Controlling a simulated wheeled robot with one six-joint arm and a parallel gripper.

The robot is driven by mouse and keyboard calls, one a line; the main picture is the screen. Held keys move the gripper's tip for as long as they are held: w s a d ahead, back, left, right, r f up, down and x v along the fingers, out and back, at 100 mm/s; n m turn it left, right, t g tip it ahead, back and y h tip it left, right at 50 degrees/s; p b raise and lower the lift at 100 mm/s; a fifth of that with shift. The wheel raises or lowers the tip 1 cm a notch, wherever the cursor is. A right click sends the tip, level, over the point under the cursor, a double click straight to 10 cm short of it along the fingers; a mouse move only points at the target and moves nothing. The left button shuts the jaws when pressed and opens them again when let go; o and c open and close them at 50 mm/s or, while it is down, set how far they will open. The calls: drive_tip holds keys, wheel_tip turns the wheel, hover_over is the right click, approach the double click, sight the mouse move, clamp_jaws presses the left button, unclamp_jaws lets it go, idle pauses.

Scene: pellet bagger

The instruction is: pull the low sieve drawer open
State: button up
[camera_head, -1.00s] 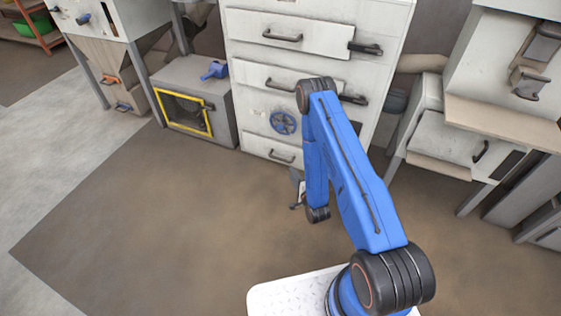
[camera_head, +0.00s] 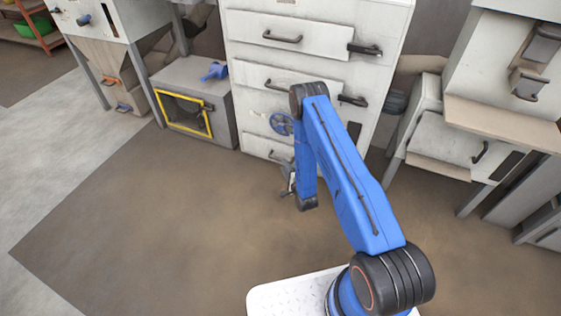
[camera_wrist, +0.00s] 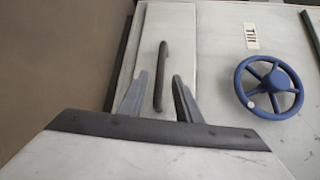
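The low sieve drawer (camera_head: 256,146) is at the bottom of the white cabinet, with a dark bar handle (camera_head: 279,158); it looks shut. My gripper (camera_head: 284,172) is low in front of this drawer, partly hidden by my blue arm. In the wrist view the drawer front (camera_wrist: 180,35) is a pale panel, and its handle (camera_wrist: 161,62) lies between the two grey fingers of my open gripper (camera_wrist: 159,76). A gap shows on both sides of the handle. I cannot tell how deep the fingers reach around it.
A blue handwheel (camera_head: 281,123) sits just above the low drawer; it also shows right of the fingers in the wrist view (camera_wrist: 269,86). Upper drawers (camera_head: 325,38) have similar handles. A grey box with a yellow frame (camera_head: 183,112) stands left. The floor in front is clear.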

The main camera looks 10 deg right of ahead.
drive_tip(key=shift+x, duration=3.05)
clamp_jaws()
